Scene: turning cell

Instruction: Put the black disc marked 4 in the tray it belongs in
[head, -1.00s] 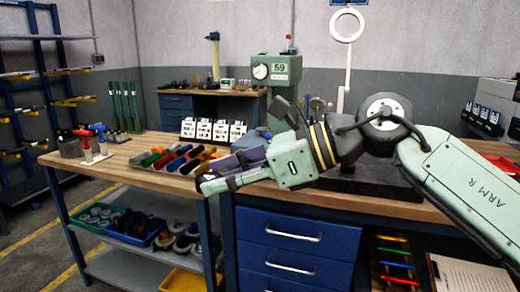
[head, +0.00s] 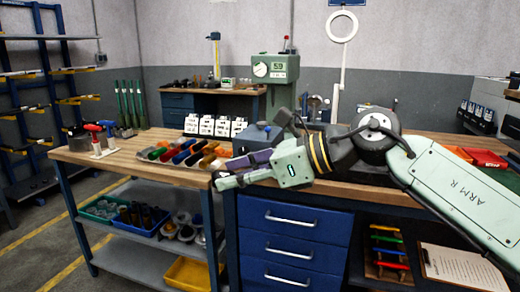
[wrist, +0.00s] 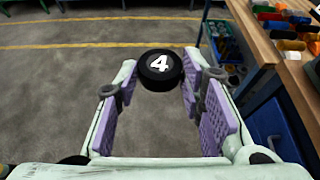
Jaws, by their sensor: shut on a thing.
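The black disc marked 4 (wrist: 160,70) is between my fingertips, its white number facing the wrist camera. My gripper (wrist: 160,72) is shut on it by its edges, with purple pads on both sides. In the head view my gripper (head: 216,182) points left, in front of the bench edge; the disc is hard to make out there. Any tray labels are unreadable.
The wooden bench top (head: 120,160) holds coloured pieces and red and blue handled tools. Blue drawers (head: 292,240) stand below and right of my gripper. In the wrist view, open floor (wrist: 50,90) lies under the disc, and the bench edge (wrist: 255,45) is at the right.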

